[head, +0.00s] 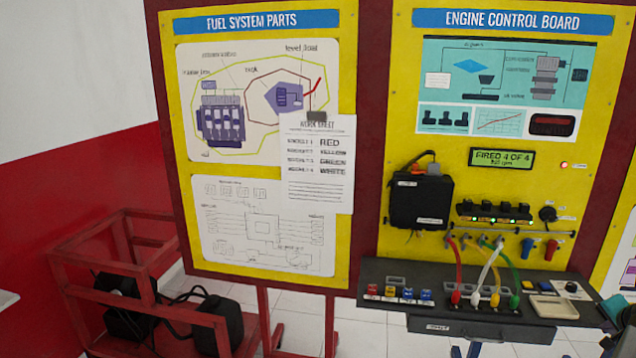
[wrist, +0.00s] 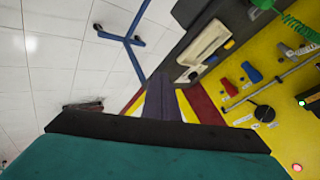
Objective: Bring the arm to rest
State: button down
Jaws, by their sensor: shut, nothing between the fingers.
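My gripper (wrist: 162,98) shows in the wrist view as two dark fingers close together beyond a black bar and a teal body. It is shut, with nothing held. It hangs in free air, and no contact with the panel shows. In the head view only a small teal and grey part of what looks like my arm shows at the lower right edge; the fingers cannot be made out there.
The engine control board (head: 513,22) stands at the right, its display reading "FIRED 4 OF 4". Red, white, yellow and green leads run to the console (head: 385,275) below. The fuel system board (head: 258,20) is left. A red frame (head: 110,258) stands at far left.

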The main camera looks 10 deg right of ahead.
jog(key=w+a+f+n+g+y, duration=0.15)
jog(key=w+a+f, duration=0.35)
jog(key=a+f, duration=0.5)
jog(key=w+a+f+n+y, duration=0.3)
jog(key=w+a+f, duration=0.1)
jog(key=a+f, duration=0.55)
jog(key=s+a+f+n+g+y+b, duration=0.1)
jog(key=a+f+n, duration=0.1)
jog(key=a+f, duration=0.7)
jog(key=s+a+f+n+g+y, duration=0.15)
jog(key=a+f, duration=0.35)
jog(key=a, duration=0.7)
jog(key=s+a+f+n+g, duration=0.2)
jog(key=s+a+f, duration=0.3)
jog(key=a, duration=0.4)
jog(key=s+a+f+n+g, duration=0.25)
jog(key=s+a+f, duration=0.2)
jog(key=a, duration=0.35)
jog(key=s+a+f+n+g, duration=0.2)
jog(key=s+a, duration=0.3)
jog(key=s, duration=0.3)
jog(key=s+a+f+n+g+h+b, duration=0.1)
jog(key=s+a+f+n+g, duration=0.1)
jog(key=s, duration=0.6)
jog(key=a+f+n, duration=0.1)
jog(key=a+f, duration=0.1)
jog(key=a, duration=0.1)
jog(key=shift+f, duration=0.15)
